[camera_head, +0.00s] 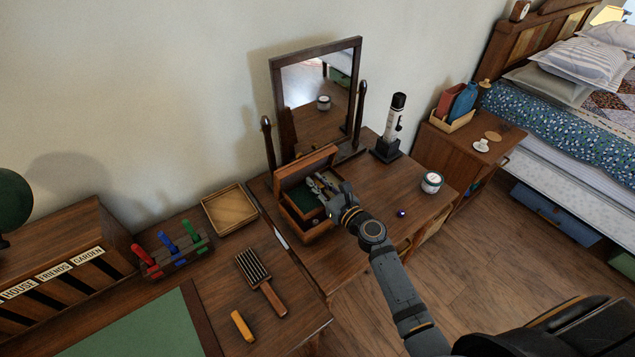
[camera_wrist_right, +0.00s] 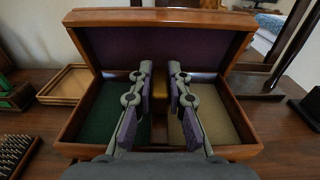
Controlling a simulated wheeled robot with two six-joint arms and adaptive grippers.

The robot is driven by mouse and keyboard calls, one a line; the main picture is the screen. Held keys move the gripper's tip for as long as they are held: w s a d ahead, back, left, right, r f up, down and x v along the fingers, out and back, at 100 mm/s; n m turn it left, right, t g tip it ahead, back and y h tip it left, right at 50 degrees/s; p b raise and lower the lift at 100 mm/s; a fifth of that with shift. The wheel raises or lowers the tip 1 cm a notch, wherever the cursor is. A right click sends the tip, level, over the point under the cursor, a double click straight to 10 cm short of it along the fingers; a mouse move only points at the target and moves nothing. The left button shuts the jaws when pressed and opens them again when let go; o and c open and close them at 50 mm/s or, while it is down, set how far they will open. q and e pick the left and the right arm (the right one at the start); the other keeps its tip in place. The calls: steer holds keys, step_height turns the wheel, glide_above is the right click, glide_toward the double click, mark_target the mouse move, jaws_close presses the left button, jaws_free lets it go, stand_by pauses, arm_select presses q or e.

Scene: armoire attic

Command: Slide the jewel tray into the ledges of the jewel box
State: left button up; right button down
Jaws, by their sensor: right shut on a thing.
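The jewel box (camera_head: 318,235) stands on the dressing table with its lid (camera_head: 306,163) raised. Its purple-lined lid also shows in the wrist view (camera_wrist_right: 160,48). The jewel tray (camera_head: 301,196) has a green side (camera_wrist_right: 108,118) and a beige side (camera_wrist_right: 222,122) with a brown divider between them. It appears level in the box opening; whether it rests on the ledges cannot be told. My right gripper (camera_head: 319,186) reaches over the box from the front right, its fingers (camera_wrist_right: 160,100) closed around the tray's middle divider, whose gripped part is mostly hidden. My left gripper is out of view.
A mirror (camera_head: 322,95) stands behind the box. A black-and-white flashlight on a stand (camera_head: 392,125) and a white jar (camera_head: 432,183) are to the right. A small dark blue object (camera_head: 402,213) lies nearby. A wooden tray (camera_head: 229,209) and a brush (camera_head: 261,282) lie left.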

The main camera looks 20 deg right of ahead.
mark_target(318, 200)
steer(key=shift+f+b, duration=0.95)
steer(key=shift+f, duration=0.5)
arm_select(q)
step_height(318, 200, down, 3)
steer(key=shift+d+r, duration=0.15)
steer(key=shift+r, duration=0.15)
arm_select(e)
steer(key=shift+r, duration=0.1)
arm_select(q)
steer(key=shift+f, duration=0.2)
arm_select(e)
steer(key=shift+f, duration=0.25)
arm_select(q)
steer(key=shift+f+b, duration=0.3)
steer(key=shift+b, duration=0.05)
arm_select(e)
steer(key=shift+f, duration=0.3)
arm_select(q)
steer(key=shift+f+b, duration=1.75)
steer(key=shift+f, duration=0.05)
arm_select(e)
steer(key=shift+f, duration=1.9)
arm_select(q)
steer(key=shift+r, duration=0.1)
arm_select(e)
steer(key=c, duration=1.2)
jaws_free()
steer(key=shift+r, duration=0.1)
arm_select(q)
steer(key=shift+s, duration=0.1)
